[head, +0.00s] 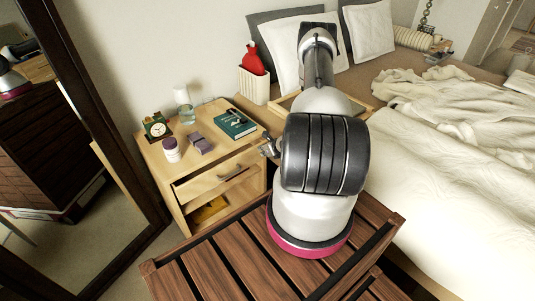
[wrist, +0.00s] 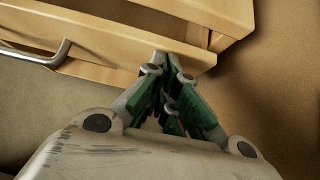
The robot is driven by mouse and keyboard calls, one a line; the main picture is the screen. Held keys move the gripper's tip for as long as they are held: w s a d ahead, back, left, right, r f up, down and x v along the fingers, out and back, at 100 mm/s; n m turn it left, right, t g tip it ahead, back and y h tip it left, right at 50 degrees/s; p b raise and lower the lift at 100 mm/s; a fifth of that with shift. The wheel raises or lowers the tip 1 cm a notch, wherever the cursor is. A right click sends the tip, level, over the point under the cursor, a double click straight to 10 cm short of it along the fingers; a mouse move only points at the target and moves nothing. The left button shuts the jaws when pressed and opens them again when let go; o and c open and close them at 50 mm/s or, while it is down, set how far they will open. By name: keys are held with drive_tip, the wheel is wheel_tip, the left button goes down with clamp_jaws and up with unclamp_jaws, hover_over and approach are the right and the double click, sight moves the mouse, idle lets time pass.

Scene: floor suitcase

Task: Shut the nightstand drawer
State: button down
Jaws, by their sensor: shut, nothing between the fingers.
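The light wood nightstand (head: 160,152) stands beside the bed. Its upper drawer (head: 215,187) sticks out a little, with a gap behind its front panel; a metal handle (head: 234,174) is on the front. In the wrist view, the drawer front (wrist: 110,60) spans the top, with the handle (wrist: 40,56) at left. My gripper (head: 268,148) is at the right end of the drawer front. In the wrist view, my gripper's green-padded fingers (wrist: 168,70) are together and empty, at or very near the drawer's right end. I cannot tell whether they touch it.
An open compartment below holds a yellow item (head: 208,210). The bed (head: 440,180) is at right, a dark-framed mirror (head: 105,120) at left.

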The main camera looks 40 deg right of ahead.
drive_tip(key=shift+w, duration=0.1)
drive_tip(key=shift+w, duration=1.25)
